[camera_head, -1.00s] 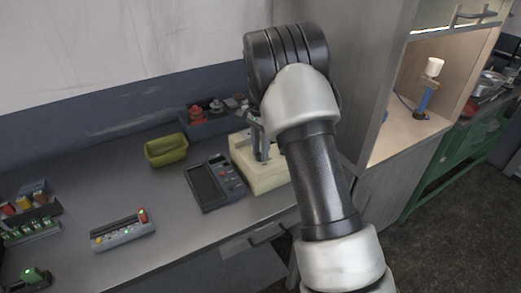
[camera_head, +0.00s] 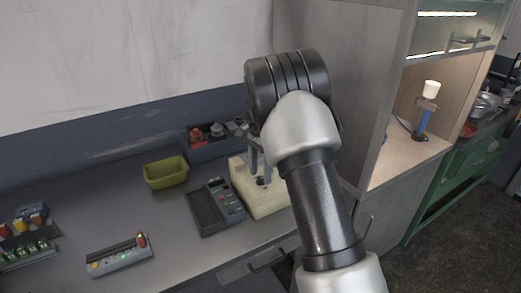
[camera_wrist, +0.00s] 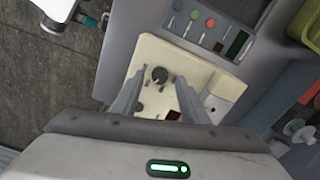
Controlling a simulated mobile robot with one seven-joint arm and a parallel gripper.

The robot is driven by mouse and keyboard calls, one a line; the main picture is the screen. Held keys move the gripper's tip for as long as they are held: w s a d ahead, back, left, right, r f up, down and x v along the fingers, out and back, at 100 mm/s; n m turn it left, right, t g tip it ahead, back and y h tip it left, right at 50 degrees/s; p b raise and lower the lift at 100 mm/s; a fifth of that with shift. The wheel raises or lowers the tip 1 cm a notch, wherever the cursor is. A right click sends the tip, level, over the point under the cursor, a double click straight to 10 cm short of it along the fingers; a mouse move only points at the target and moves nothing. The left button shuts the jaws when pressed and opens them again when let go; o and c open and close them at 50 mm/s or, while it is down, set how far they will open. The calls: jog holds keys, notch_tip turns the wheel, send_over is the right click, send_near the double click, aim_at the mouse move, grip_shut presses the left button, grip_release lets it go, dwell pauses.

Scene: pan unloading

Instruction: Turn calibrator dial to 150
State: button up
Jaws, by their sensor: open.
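A cream box (camera_head: 262,203) stands on the bench below my gripper. In the wrist view the cream box (camera_wrist: 205,75) has a dark round dial (camera_wrist: 159,74) on its top face. I cannot read any numbers or the dial's setting. My gripper (camera_wrist: 160,82) is open, with one finger on each side of the dial in that view. Whether the fingers touch the dial or stay above it, I cannot tell. In the head view my gripper (camera_head: 261,172) points down at the box, and my arm hides part of the box's right side.
A yellow bin (camera_head: 166,172) and a blue-grey crate (camera_head: 212,150) stand behind. A grey device with buttons (camera_head: 119,256) is farther left. A wooden cabinet (camera_head: 350,120) rises at right.

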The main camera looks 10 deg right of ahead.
aim_at(260, 177)
notch_tip(260, 177, up, 16)
jog(key=shift+r, duration=0.2)
jog(key=s+r+n+t, duration=0.25)
jog(key=s+r, duration=0.25)
jog(key=s, duration=0.4)
jog(key=s+r+n+t, duration=0.1)
jog(key=s+r+n, duration=0.25)
jog(key=s, duration=0.45)
jog(key=s+f+n+t, duration=0.1)
jog(key=s+f+n, duration=0.1)
jog(key=s, duration=0.6)
jog(key=s+f+n+t, duration=0.1)
jog(key=s+f+n, duration=0.2)
jog(key=s, duration=0.6)
jog(key=shift+s, duration=0.15)
